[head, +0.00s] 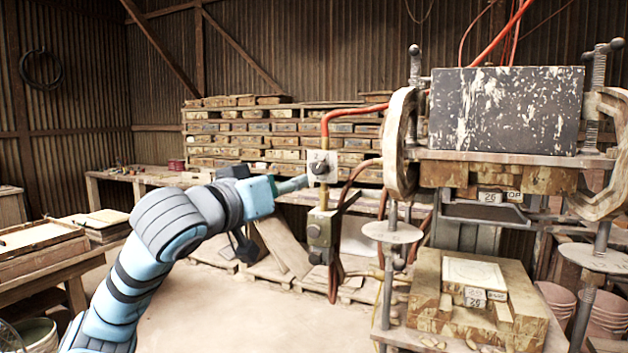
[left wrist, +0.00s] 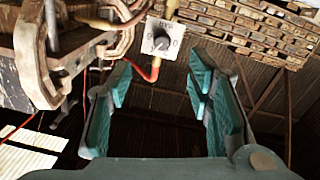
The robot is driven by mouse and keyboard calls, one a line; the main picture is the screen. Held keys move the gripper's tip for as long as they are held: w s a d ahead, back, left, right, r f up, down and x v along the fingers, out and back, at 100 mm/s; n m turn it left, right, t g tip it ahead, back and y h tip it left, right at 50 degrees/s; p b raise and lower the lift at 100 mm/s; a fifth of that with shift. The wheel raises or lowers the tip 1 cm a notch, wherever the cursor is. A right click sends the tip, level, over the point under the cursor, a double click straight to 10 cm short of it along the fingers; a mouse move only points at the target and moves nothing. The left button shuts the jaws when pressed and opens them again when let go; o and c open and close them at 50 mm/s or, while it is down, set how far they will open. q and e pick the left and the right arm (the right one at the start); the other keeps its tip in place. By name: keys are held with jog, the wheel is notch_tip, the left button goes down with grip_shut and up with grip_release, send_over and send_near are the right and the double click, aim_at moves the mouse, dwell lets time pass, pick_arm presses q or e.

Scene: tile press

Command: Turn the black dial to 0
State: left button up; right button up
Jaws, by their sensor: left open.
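The black dial (head: 320,168) is a small round knob on a white plate (head: 331,158) fixed to an upright post left of the press. In the left wrist view the dial (left wrist: 161,43) shows beyond the fingertips, near the top centre. Small dark markings surround it; its setting is too small to read for certain. My left gripper (head: 303,182) comes in from the left, its fingers pointing at the plate just beside the dial. In the left wrist view its teal fingers (left wrist: 160,80) are spread apart with nothing between them. My right gripper is out of view.
The tile press with its dark block (head: 507,110) stands right of the dial. A grey box (head: 320,228) with a knob hangs on the post below. A red-orange pipe (head: 350,112) runs above the plate. Stacked wooden moulds (head: 270,140) stand behind.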

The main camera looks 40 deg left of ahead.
aim_at(316, 169)
pick_arm(q)
jog(key=p+x, duration=0.2)
jog(key=x, duration=0.2)
jog(key=p+x, duration=0.1)
jog(key=x, duration=0.4)
jog(key=r+p+x, duration=0.1)
jog(key=p+x, duration=0.1)
jog(key=x, duration=0.3)
jog(key=shift+a+p, duration=0.3)
jog(key=shift+w+f, duration=0.1)
jog(key=shift+w, duration=0.2)
grip_shut()
